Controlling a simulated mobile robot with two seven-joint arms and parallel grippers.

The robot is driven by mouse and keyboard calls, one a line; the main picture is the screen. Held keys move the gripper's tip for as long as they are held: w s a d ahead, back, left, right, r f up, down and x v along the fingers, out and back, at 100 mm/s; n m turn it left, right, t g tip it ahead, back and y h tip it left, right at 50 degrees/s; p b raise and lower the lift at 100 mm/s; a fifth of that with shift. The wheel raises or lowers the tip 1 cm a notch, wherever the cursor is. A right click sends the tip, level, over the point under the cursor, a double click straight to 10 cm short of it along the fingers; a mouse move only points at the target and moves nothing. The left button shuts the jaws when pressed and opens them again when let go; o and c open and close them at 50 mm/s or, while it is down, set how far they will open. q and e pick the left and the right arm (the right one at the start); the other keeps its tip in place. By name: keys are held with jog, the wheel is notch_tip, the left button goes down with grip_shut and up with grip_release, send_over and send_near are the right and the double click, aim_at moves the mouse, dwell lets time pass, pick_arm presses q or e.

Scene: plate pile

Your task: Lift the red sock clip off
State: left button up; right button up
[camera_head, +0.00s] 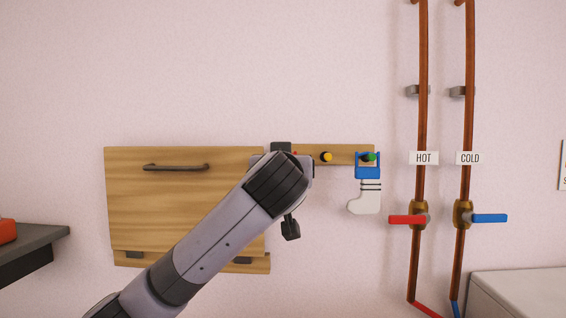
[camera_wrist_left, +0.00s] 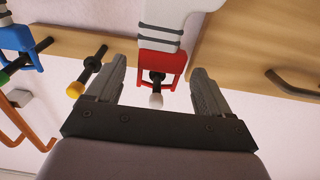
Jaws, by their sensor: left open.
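The red sock clip (camera_wrist_left: 172,68) shows in the left wrist view, with a white, grey-striped sock (camera_wrist_left: 165,22) attached. A dark peg with a white tip (camera_wrist_left: 156,100) comes through the clip. My left gripper (camera_wrist_left: 160,67) is open, with one finger on each side of the clip and a gap on both sides. I cannot tell how deep the fingers reach. In the head view my left arm (camera_head: 220,238) hides nearly all of the clip, and only a speck of red shows beside the wrist. My right gripper is in neither view.
A blue clip (camera_head: 367,173) with another white sock (camera_head: 365,200) hangs at the green peg (camera_head: 370,157). A bare yellow peg (camera_head: 327,156) stands between. A wooden panel with a handle (camera_head: 175,168) is on the left; hot and cold pipes (camera_head: 422,120) run on the right.

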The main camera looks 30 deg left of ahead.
pick_arm(q)
jog(key=shift+x, duration=0.95)
jog(key=c, duration=1)
jog(key=shift+c, duration=0.2)
jog(key=shift+r+p, duration=0.4)
jog(key=shift+b+v, duration=0.55)
jog(key=shift+v, duration=0.75)
jog(key=shift+b+v, duration=0.65)
jog(key=shift+v, duration=1.55)
